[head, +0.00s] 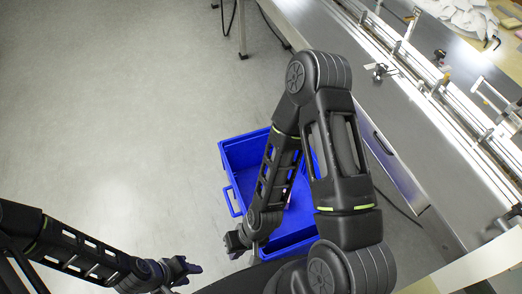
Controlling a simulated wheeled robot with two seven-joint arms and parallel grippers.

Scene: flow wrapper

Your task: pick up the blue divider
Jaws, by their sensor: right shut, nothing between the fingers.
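A blue crate (232,156) stands on the floor in the middle of the head view, partly hidden behind my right arm. I cannot single out a separate blue divider; the arm hides much of the crate's inside. My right gripper (235,244) is shut and empty, at the crate's near left corner in the picture; I cannot tell its height above the crate. My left gripper (187,269) is at the bottom, left of the crate and apart from it. Its fingers are small and dark, and I cannot tell whether they are open.
A long metal machine (350,100) with a rail along its top runs down the right side. White packets (465,15) lie on a surface at the top right. The grey floor on the left is clear.

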